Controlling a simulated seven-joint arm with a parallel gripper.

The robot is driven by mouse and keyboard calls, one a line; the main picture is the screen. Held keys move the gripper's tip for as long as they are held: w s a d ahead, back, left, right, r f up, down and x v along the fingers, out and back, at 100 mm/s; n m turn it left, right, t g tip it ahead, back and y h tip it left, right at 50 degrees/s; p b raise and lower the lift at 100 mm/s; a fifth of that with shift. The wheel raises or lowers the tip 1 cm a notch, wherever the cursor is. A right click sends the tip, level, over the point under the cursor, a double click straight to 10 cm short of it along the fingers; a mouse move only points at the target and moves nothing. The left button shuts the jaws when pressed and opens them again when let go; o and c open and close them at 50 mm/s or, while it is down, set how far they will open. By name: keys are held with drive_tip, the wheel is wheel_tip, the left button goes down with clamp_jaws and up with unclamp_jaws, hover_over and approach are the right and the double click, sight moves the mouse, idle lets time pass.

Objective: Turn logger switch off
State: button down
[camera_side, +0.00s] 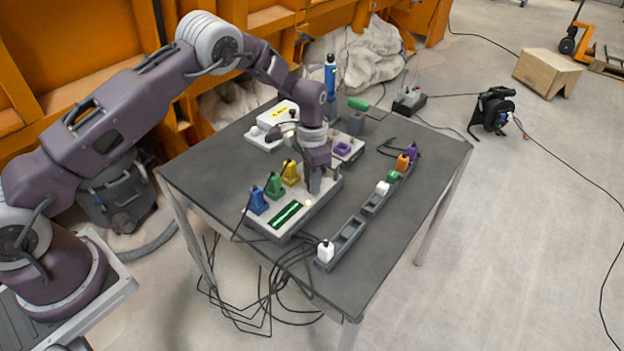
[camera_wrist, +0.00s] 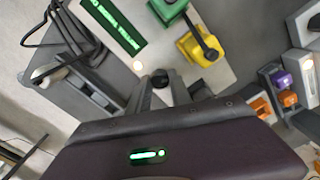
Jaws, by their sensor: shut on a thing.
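The logger is a light grey box (camera_side: 268,232) on the dark table, with a green lit display (camera_side: 287,213) and a small pale lamp (camera_side: 309,201) that looks lit. In the wrist view the display (camera_wrist: 115,25) and the glowing lamp (camera_wrist: 137,66) show close to my gripper. My gripper (camera_side: 316,188) points down at the right end of the logger. In the wrist view my gripper (camera_wrist: 163,84) has its fingers on either side of a black round switch knob (camera_wrist: 160,77) and is shut on it. The fingers partly hide the knob, and its setting cannot be read.
Blue (camera_side: 258,200), green (camera_side: 274,185) and yellow (camera_side: 290,172) plugs stand on the logger, left of my gripper. A power strip (camera_side: 350,231) with a white plug (camera_side: 325,251) lies to the right. A white box (camera_side: 284,112) stands behind.

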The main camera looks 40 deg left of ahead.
drive_tip(key=n, duration=0.5)
drive_tip(key=shift+n, duration=2.5)
drive_tip(key=c, duration=1.2)
unclamp_jaws()
drive_tip(key=shift+o, duration=0.2)
